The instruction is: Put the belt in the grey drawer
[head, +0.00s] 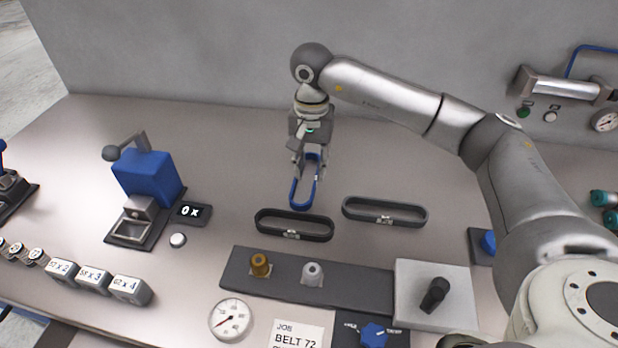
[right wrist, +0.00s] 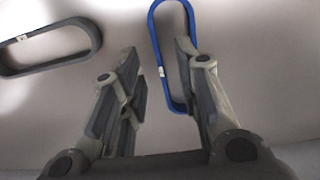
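A blue belt (head: 303,188), a narrow upright loop, is under my right gripper (head: 309,165) in the head view. It also shows in the right wrist view (right wrist: 162,75), where the open right gripper (right wrist: 150,85) has one finger over the belt's right side and hides part of it. The belt's left side lies between the fingers. I cannot tell whether the fingers touch it. A black belt (head: 294,237) and a dark grey belt (head: 384,222) lie nearer on the bench. The job card (head: 298,338) reads "BELT 72". I cannot make out a grey drawer. My left gripper is not in view.
A dark plate with a brass peg (head: 260,264) and a grey peg (head: 312,273) is in front. A blue press (head: 147,178), labelled weights (head: 94,280) and a dial gauge (head: 230,319) stand left and front. A knob box (head: 434,293) is at right. The back wall bounds the bench.

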